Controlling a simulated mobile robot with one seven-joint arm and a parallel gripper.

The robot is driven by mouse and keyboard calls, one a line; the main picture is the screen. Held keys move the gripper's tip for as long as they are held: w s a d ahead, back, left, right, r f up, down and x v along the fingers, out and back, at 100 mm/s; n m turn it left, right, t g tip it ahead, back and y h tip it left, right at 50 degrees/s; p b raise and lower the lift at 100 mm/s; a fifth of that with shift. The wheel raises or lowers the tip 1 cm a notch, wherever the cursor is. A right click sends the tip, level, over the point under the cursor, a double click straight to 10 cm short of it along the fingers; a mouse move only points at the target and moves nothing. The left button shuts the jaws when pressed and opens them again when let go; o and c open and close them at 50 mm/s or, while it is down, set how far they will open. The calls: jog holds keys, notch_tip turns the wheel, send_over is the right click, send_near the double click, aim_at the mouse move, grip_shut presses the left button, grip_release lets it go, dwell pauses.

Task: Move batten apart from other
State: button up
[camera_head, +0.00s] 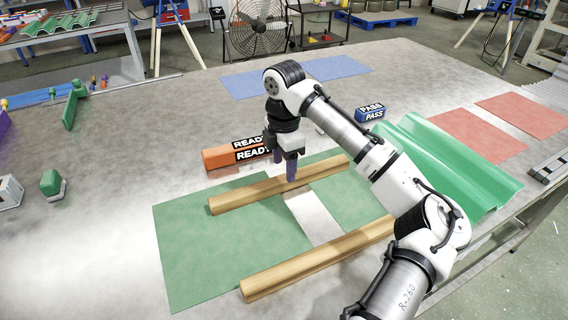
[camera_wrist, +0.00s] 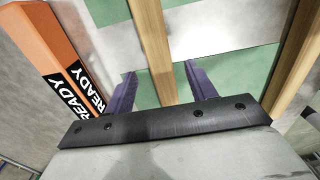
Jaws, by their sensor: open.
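Two wooden battens lie roughly parallel on a green mat (camera_head: 190,260) with a gap between them. The far batten (camera_head: 240,196) is under my gripper (camera_head: 287,172). The near batten (camera_head: 290,273) lies closer to the front, partly hidden behind my arm. In the wrist view, my gripper (camera_wrist: 162,84) is open, with one purple finger on each side of the far batten (camera_wrist: 152,40). I cannot tell whether the fingers touch it. The near batten also shows on the right of the wrist view (camera_wrist: 295,55).
An orange READY block (camera_head: 222,158) stands just behind the far batten. A grey-white strip (camera_head: 312,215) crosses the mat between the battens. A green corrugated sheet (camera_head: 465,165) and a blue PASS block (camera_head: 370,113) are to the right.

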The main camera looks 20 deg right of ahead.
notch_tip(320, 180, up, 13)
jog(key=shift+r+p, duration=0.15)
jog(key=shift+p, duration=0.25)
